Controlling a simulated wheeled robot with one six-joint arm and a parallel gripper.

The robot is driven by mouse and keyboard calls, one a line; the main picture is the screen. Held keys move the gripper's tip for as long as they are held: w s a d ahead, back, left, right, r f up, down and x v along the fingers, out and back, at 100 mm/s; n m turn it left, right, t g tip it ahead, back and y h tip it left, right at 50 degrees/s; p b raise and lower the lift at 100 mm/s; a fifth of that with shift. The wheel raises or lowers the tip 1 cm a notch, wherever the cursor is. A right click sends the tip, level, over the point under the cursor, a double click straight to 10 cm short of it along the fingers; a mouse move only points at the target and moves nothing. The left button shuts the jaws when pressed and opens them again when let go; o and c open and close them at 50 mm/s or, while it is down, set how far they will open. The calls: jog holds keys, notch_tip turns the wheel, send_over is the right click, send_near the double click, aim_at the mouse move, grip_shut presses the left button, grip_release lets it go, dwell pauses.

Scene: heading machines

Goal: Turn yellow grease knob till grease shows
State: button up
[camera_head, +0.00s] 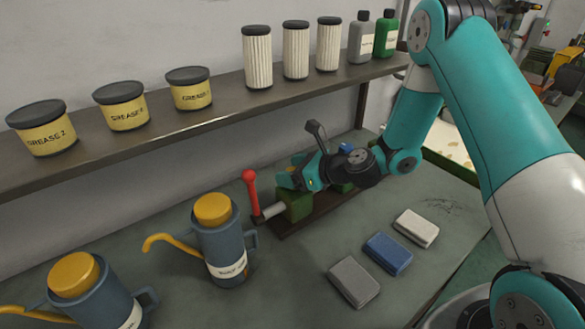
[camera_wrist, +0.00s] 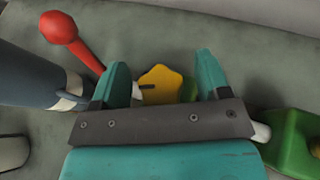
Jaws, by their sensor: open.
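The yellow knob (camera_wrist: 160,84) shows in the wrist view as a lobed shape with a dark mark on it. It lies between and slightly beyond the two teal fingers of my gripper (camera_wrist: 163,82). The fingers stand apart, with a gap visible on the knob's right side; contact on the left is unclear. In the head view my gripper (camera_head: 297,178) is over the green block (camera_head: 296,204) of the bench device and hides most of the knob. I cannot make out any grease.
A red-knobbed lever (camera_head: 250,184) stands just left of my gripper. An oil can (camera_head: 222,240) with a yellow cap is close by on the left. Grey, blue and white blocks (camera_head: 387,254) lie in front on the bench. A shelf (camera_head: 210,121) with grease tubs and filters runs behind.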

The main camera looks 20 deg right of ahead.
jog(key=c, duration=0.9)
jog(key=shift+n, duration=0.4)
jog(key=n+g+y, duration=0.3)
jog(key=n+g, duration=0.1)
jog(key=g, duration=0.1)
jog(key=shift+n+p, duration=0.3)
jog(key=n+g+y, duration=0.1)
jog(key=n+g, duration=0.4)
jog(key=g, duration=0.1)
jog(key=shift+s, duration=0.2)
jog(key=shift+n+g, duration=0.4)
jog(key=o, duration=0.9)
